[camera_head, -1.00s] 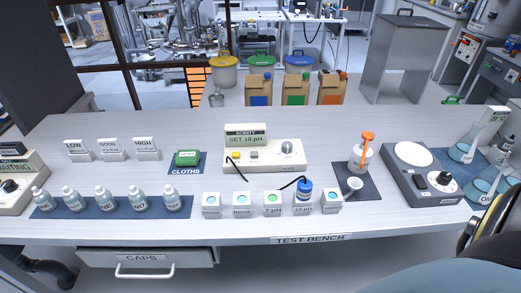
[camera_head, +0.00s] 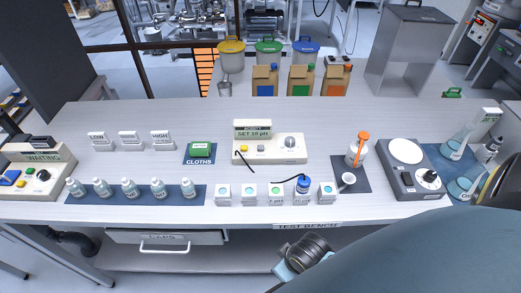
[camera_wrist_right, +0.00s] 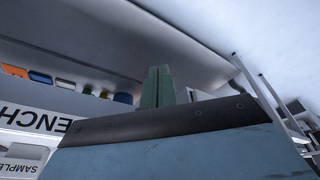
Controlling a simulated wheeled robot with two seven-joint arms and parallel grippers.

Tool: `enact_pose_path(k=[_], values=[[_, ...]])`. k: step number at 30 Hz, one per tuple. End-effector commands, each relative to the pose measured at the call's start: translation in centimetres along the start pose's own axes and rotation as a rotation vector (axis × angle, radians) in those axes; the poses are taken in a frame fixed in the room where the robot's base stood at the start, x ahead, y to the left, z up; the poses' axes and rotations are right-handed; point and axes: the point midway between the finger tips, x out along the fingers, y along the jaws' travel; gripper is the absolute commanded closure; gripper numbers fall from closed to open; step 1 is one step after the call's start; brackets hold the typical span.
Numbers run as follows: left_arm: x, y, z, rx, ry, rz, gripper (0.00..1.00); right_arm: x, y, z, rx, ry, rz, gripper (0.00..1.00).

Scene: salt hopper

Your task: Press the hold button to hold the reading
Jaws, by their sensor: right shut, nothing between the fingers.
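The acidity meter (camera_head: 270,150) stands mid-bench, a cream box with a display (camera_head: 252,129) reading "SET 10 pH". A yellow button (camera_head: 244,148), a grey button (camera_head: 260,149) and a knob (camera_head: 289,141) are on its face; the button labels are too small to read. My right gripper's fingers (camera_wrist_right: 158,86) are together and empty in the right wrist view, near the bench's front. My right wrist shows low in the head view, clear of the meter. My left gripper is out of view.
Several small labelled cups (camera_head: 249,194) line the bench front before the meter. A cloth pad (camera_head: 200,151) lies left, an orange-topped bottle (camera_head: 357,151) right, and a stirrer (camera_head: 412,165) farther right. Behind the meter are cartons (camera_head: 299,80) and lidded tubs.

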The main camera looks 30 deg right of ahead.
Motion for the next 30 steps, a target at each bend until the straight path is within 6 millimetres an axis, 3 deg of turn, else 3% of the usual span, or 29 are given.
enact_pose_path(k=[1, 3, 8, 11, 17, 20, 25, 30], values=[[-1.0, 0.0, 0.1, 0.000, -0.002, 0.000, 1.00, -2.6, 0.1, -1.2, -0.005, 0.016, 0.000, 1.00], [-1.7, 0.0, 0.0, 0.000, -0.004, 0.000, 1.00, -5.0, 0.2, -2.5, -0.018, 0.035, -0.001, 1.00], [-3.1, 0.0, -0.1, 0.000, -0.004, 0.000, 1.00, -9.3, 0.4, -6.6, -0.104, 0.107, -0.014, 1.00], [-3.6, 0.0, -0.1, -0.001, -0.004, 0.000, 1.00, -10.3, 0.6, -10.2, -0.209, 0.177, -0.027, 1.00], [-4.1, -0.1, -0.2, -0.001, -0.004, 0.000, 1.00, -9.8, 2.3, -16.8, -0.417, 0.296, -0.027, 1.00], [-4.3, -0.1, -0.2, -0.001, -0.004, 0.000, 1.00, -9.7, 4.2, -20.3, -0.513, 0.351, -0.007, 1.00], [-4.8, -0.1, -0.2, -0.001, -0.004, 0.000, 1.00, -10.8, 10.9, -27.3, -0.661, 0.442, 0.080, 1.00], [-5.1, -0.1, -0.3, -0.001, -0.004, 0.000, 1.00, -12.8, 16.7, -31.5, -0.719, 0.496, 0.161, 1.00]])
